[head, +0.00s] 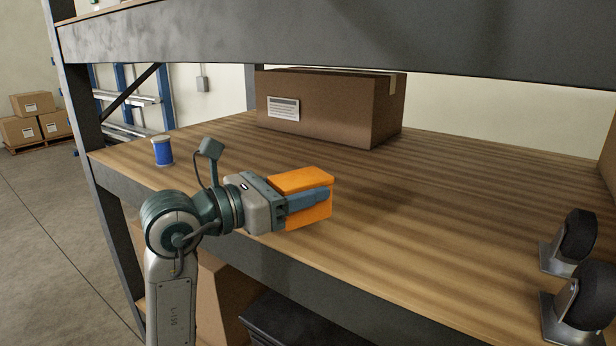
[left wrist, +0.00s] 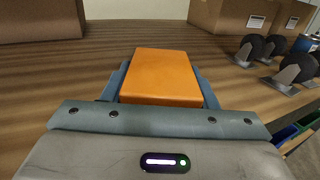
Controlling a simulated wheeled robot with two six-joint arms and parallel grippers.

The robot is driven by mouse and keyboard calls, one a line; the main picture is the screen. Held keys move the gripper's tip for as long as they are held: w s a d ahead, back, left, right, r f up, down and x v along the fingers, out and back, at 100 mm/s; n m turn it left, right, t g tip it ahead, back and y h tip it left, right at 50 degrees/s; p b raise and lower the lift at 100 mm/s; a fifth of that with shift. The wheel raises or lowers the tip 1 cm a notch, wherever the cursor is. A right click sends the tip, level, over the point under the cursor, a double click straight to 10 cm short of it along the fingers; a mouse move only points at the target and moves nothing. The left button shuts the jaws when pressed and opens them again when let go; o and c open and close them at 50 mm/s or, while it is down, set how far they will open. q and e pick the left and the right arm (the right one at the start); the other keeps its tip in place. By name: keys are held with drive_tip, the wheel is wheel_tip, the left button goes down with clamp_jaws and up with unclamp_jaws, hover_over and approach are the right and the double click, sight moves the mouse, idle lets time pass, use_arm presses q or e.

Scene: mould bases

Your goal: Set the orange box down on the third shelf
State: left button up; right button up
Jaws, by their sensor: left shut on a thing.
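The orange box (head: 303,180) is held in my left gripper (head: 314,195), near the front edge of a wooden shelf (head: 450,190). The gripper's blue fingers close on two opposite sides of the box. In the left wrist view the orange box (left wrist: 162,75) sits between the fingers, its broad orange face showing. The box is over the shelf board; I cannot tell whether its underside touches the wood. My right gripper is in neither view.
A large cardboard box (head: 325,110) stands at the back of the shelf. Two casters (head: 576,238) are at the right. A dark beam (head: 330,40) runs overhead. The middle board is clear.

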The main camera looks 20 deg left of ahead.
use_arm(q)
drive_tip(key=w+a+p, duration=0.1)
drive_tip(key=w+a, duration=0.1)
drive_tip(key=w, duration=0.2)
drive_tip(key=w+a+p, duration=0.1)
drive_tip(key=w+a, duration=0.1)
drive_tip(key=w, duration=0.1)
drive_tip(key=w+a+f+p, duration=0.1)
drive_tip(key=w+a, duration=0.1)
drive_tip(key=w, duration=0.2)
drive_tip(key=shift+w+p, duration=0.35)
drive_tip(key=shift+p, duration=0.05)
drive_tip(key=shift+w+f, duration=0.1)
drive_tip(key=shift+f, duration=0.05)
wheel_tip(320, 180, down, 3)
drive_tip(key=shift+r+p, duration=0.15)
drive_tip(key=shift+p, duration=0.75)
drive_tip(key=shift+f, duration=0.25)
drive_tip(key=shift+f, duration=0.1)
drive_tip(key=shift+f, duration=0.15)
drive_tip(key=o, duration=1.2)
